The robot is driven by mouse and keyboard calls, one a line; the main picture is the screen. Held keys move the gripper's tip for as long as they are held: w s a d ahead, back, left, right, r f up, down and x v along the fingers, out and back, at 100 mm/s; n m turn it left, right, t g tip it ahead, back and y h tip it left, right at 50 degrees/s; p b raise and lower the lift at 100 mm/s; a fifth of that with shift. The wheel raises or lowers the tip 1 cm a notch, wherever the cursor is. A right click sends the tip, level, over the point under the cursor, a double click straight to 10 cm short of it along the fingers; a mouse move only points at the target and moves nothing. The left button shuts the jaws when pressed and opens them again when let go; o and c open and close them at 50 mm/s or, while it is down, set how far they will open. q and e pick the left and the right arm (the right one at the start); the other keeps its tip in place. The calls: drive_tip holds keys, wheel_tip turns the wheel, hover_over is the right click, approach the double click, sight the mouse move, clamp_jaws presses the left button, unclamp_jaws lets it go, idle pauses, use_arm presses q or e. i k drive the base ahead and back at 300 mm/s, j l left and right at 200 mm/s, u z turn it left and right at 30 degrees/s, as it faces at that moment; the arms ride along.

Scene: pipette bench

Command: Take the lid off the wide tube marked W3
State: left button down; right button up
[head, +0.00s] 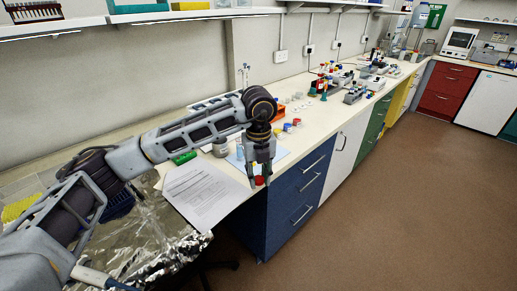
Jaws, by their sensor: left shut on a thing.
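My left gripper (258,180) reaches down over the front edge of the bench, above the blue drawers. It is shut on a small red thing (259,181) that shows between its fingertips. The red thing looks like a lid, but it is too small to be sure, and I cannot see whether a tube is under it. Small yellow, blue and red topped items (288,128) stand on the bench just behind the gripper. No W3 mark can be read at this size. My right gripper is not in view.
A printed sheet (205,192) lies at the bench edge left of the gripper. A light blue mat (285,158) and a grey jar (220,148) are close by. Crumpled foil (150,235) is at lower left. Racks and instruments crowd the bench further back. The floor at right is clear.

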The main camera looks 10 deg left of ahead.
sight(240, 156)
drive_tip(key=i+j, duration=0.15)
drive_tip(key=i, duration=0.3)
drive_tip(key=i+j, duration=0.1)
drive_tip(key=i, duration=0.3)
